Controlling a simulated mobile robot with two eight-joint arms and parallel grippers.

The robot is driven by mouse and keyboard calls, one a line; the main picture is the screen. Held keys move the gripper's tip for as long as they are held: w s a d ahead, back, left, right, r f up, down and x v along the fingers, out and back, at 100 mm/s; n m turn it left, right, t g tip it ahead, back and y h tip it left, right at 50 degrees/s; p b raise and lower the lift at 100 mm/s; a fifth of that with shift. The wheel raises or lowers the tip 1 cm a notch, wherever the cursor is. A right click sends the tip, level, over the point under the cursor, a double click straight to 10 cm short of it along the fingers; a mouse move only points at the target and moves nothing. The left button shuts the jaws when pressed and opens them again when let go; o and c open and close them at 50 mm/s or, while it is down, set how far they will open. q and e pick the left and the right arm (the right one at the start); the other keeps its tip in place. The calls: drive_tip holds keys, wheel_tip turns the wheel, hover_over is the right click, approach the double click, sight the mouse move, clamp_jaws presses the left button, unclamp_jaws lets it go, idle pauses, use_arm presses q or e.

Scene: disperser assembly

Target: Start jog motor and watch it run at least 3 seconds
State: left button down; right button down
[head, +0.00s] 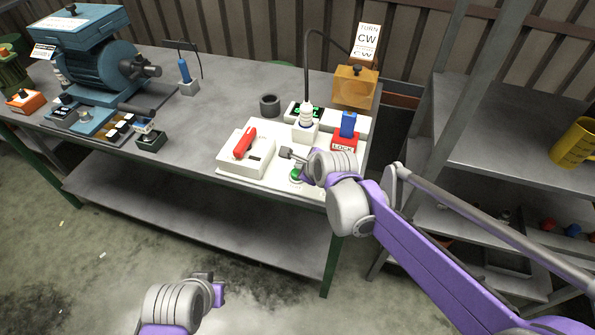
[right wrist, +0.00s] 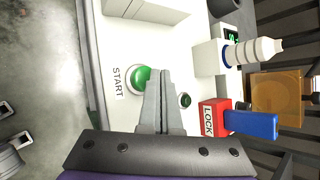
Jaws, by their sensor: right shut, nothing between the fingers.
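A green START button (right wrist: 141,78) sits on a white panel; the button (head: 296,175) also shows in the head view near the panel's front edge. My right gripper (right wrist: 158,75) is shut and empty. Its fingertips overlap the button's edge in the right wrist view; I cannot tell whether they touch it. In the head view the right gripper (head: 287,154) is over the panel, just behind the button. My left gripper (head: 211,285) is low in front of the bench, its opening unclear. A blue motor-like machine (head: 103,72) stands at the bench's left; I cannot tell whether anything turns.
A red-handled switch (head: 244,142) is left of the button. A red LOCK block (head: 345,141) with a blue top, a white ribbed connector (head: 306,118) and an orange-brown box (head: 355,87) stand behind and right. Metal shelves (head: 490,120) stand at right. The bench's middle (head: 215,105) is mostly clear.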

drive_tip(key=shift+f, duration=0.1)
idle(0.5)
drive_tip(key=shift+f, duration=0.3)
drive_tip(key=shift+f+b, duration=0.8)
drive_tip(key=shift+f, duration=0.1)
idle(0.9)
drive_tip(key=shift+r, duration=0.15)
drive_tip(key=shift+r+p, duration=1)
drive_tip(key=shift+r, duration=0.15)
drive_tip(key=shift+r, duration=0.15)
wheel_tip(320, 180, up, 5)
drive_tip(key=p, duration=0.3)
drive_tip(key=shift+p, duration=0.3)
